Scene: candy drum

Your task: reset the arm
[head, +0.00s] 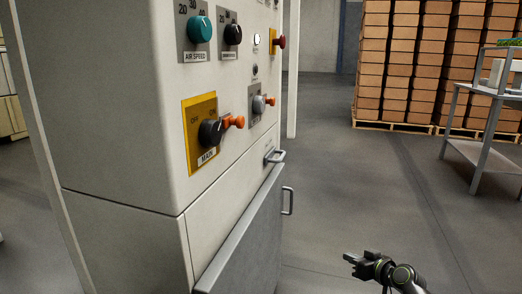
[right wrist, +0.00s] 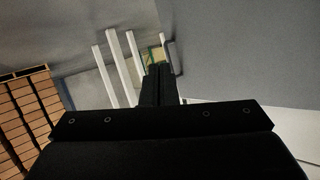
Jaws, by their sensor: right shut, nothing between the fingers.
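My right gripper (head: 352,261) is at the lower right of the head view, over the open floor to the right of the cream machine cabinet (head: 110,140). It is shut and empty, pointing left toward the cabinet and apart from it. In the right wrist view my right gripper (right wrist: 157,72) also shows, with its fingers together at the middle. My left gripper is not in view.
The cabinet carries a yellow MAIN switch plate (head: 201,150), several knobs and a grey lower door (head: 245,235) with a handle (head: 288,201). Stacked boxes (head: 400,60) stand on pallets at the back. A grey metal cart (head: 476,155) is at the right. The floor between is clear.

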